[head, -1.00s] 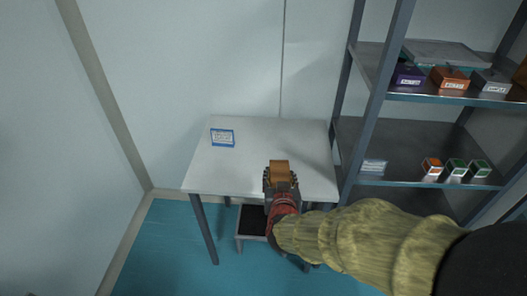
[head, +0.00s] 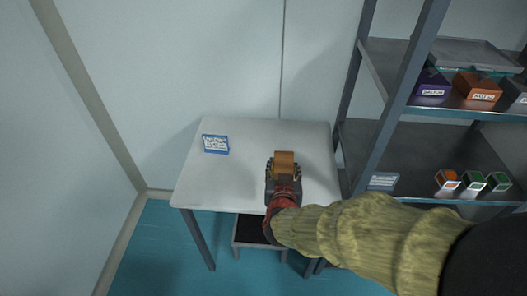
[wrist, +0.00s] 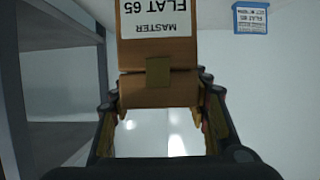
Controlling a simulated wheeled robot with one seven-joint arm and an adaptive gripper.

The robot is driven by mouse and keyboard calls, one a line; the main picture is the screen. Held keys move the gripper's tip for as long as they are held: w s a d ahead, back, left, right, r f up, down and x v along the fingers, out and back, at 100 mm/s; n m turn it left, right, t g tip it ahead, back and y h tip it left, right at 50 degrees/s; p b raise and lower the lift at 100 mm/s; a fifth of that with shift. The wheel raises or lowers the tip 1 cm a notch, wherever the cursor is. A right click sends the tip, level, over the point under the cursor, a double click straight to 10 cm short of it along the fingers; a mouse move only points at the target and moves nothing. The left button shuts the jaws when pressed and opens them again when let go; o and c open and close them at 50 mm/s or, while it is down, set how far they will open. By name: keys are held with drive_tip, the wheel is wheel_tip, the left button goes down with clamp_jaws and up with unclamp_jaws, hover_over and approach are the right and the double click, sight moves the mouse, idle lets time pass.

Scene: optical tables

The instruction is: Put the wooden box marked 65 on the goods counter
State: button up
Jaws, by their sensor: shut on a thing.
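The wooden box (wrist: 159,55) fills the upper middle of the wrist view, its white label reading "MASTER FLAT 65" upside down. In the head view the box (head: 284,160) shows as a small brown block. My gripper (head: 284,176) is shut on it, with a finger on either side in the wrist view (wrist: 160,105). The white-topped table (head: 240,185) lies below and behind the box in the head view. I cannot tell from these views whether the box touches the tabletop.
A grey metal shelf unit (head: 402,70) stands right of the table. It holds a purple box (head: 431,83), an orange box (head: 477,88), several small boxes and a card (head: 382,181). A low black-topped stool (head: 250,230) sits under the table.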

drive_tip(key=w+a+f+b, duration=0.2)
drive_tip(key=w+f, duration=0.2)
drive_tip(key=w, duration=0.2)
drive_tip(key=w+a+f+b, duration=0.1)
drive_tip(key=w+f+b, duration=0.2)
drive_tip(key=w+f, duration=0.2)
drive_tip(key=shift+w+a, duration=0.35)
drive_tip(key=shift+w, duration=0.65)
drive_tip(key=shift+w+f+b, duration=0.2)
drive_tip(key=shift+f+b, duration=0.6)
drive_tip(key=shift+f, duration=1)
drive_tip(key=shift+f, duration=0.15)
drive_tip(key=o, duration=1.6)
drive_tip(key=shift+o, duration=0.2)
